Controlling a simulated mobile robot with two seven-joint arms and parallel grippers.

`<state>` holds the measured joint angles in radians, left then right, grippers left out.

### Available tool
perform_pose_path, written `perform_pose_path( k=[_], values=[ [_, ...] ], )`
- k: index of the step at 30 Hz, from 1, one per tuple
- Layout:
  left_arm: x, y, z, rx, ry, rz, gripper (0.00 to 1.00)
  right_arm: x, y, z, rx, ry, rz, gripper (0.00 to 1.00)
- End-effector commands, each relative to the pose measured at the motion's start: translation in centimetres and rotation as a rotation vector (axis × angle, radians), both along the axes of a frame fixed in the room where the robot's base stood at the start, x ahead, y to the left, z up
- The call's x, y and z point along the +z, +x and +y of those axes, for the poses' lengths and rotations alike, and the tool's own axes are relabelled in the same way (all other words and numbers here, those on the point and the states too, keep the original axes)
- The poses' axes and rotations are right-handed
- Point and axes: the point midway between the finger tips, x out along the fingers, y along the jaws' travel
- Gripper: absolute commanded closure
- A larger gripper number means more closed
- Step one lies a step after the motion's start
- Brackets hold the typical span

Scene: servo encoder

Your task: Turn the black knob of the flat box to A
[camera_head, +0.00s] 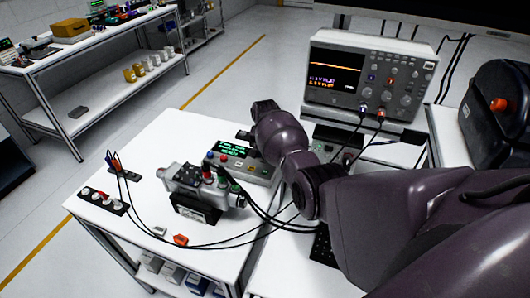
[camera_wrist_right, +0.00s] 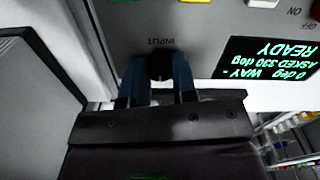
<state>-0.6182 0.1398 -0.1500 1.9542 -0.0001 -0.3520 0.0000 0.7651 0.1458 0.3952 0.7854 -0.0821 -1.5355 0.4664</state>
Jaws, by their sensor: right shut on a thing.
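The flat box (camera_head: 252,172) is a grey panel on the white table, with a green-lettered display (camera_head: 238,148) and coloured buttons. In the right wrist view the box's face (camera_wrist_right: 205,35) is upside down; its display (camera_wrist_right: 268,58) reads "0 deg WAY -", "ASKED 330 deg", "READY". The black knob (camera_wrist_right: 159,66) sits by the label INPUT, between the two blue fingers of my right gripper (camera_wrist_right: 158,76), which is shut on it. Any mark on the knob and the letter A are hidden or not readable. My left gripper is not in view.
A grey device with posts and cables (camera_head: 205,185) stands left of the box. An oscilloscope (camera_head: 368,80) stands behind right. Cables cross the table front. A strip with knobs (camera_head: 103,201) lies at the table's left; the table's back left is clear.

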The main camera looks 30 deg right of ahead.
Motion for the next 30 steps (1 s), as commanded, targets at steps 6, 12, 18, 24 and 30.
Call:
perform_pose_path(
  k=[6,12,18,24,30],
  values=[
    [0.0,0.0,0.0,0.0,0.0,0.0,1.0,0.1,0.1,0.0,-0.001,0.0,-0.002,0.56],
    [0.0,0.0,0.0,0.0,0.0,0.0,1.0,0.1,0.0,0.0,-0.001,-0.001,-0.001,0.48],
    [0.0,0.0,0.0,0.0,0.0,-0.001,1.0,0.3,0.0,0.0,-0.001,-0.001,-0.001,0.48],
    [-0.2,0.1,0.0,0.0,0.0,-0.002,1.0,2.2,0.1,0.0,-0.001,-0.001,-0.004,0.48],
    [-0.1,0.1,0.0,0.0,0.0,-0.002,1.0,6.0,0.1,0.0,-0.001,-0.001,-0.005,0.48]
  ],
)
